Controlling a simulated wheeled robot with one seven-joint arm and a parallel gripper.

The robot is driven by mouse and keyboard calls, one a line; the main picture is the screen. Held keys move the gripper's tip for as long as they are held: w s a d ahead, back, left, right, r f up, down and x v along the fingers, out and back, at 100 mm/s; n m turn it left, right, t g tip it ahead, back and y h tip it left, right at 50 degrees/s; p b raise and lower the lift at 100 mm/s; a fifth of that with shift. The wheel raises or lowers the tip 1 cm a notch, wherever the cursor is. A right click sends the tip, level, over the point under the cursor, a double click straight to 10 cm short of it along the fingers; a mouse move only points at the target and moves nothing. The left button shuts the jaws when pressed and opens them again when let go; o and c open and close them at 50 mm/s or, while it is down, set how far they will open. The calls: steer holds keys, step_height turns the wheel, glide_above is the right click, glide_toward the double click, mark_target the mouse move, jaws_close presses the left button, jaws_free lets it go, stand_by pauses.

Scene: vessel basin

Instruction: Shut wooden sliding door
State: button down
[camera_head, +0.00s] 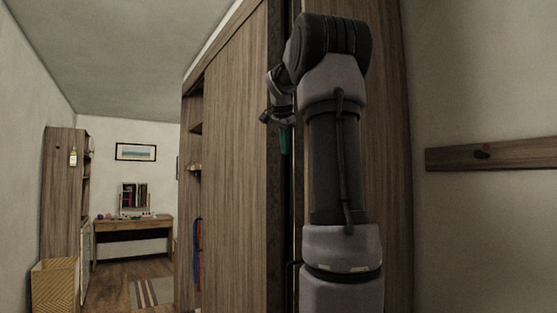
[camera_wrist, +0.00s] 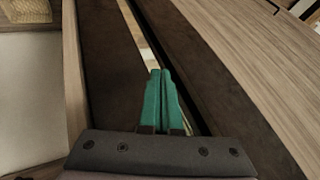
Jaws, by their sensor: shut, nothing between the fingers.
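The wooden sliding door (camera_head: 235,170) is a tall brown wood-grain panel on the wardrobe in the head view. To its left the wardrobe stands open, with shelves showing inside. A dark vertical strip runs along the panel's right edge. My gripper (camera_head: 285,142) is at this strip, mostly hidden by my arm. In the wrist view my gripper's green fingers (camera_wrist: 163,98) are shut together and empty. They are close to dark brown strips with a narrow bright slit between them. I cannot tell whether the fingertips touch anything.
Another wood panel (camera_head: 393,180) stands behind my arm on the right. Open floor leads left to a desk (camera_head: 132,224), a tall cabinet (camera_head: 62,200) and a patterned box (camera_head: 57,286).

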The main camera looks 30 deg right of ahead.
steer(key=x, duration=0.9)
